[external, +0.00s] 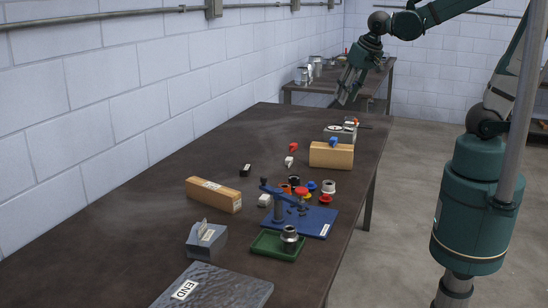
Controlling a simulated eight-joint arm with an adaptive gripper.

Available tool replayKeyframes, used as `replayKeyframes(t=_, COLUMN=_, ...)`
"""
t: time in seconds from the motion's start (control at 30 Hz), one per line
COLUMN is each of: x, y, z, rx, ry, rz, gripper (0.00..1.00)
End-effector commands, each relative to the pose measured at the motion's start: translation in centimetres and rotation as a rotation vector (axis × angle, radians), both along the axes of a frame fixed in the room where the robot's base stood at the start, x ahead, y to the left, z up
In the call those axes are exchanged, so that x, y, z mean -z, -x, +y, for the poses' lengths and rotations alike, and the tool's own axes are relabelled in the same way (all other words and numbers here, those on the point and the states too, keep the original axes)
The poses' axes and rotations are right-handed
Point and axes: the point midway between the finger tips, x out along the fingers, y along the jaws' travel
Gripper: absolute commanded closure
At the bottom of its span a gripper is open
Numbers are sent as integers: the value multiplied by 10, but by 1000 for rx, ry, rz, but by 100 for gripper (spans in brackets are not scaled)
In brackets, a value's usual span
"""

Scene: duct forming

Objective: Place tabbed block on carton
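A grey block with an upright tab (206,241) sits near the front of the dark table, and it looks like the tabbed block. A long tan carton with a white label (214,194) lies just behind it, apart from it. My gripper (347,100) hangs in the air above the far end of the table, pointing down. Its fingers look parted with nothing between them, though they are small in this view. It is well away from both the tabbed block and the carton.
A second tan box (331,156) has a blue piece (334,141) on top. A blue press-like fixture (300,215), a green tray (277,245) and several small coloured parts crowd the middle right. A grey slab marked END (225,289) lies in front. The table's left side is clear.

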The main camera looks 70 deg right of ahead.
Motion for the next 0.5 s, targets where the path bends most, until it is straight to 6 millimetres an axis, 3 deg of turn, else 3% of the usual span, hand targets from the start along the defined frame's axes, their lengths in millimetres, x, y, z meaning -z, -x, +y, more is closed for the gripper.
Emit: replayKeyframes(t=0.5, x=-24, y=54, z=56, rx=-368, ry=60, rz=-91, gripper=67)
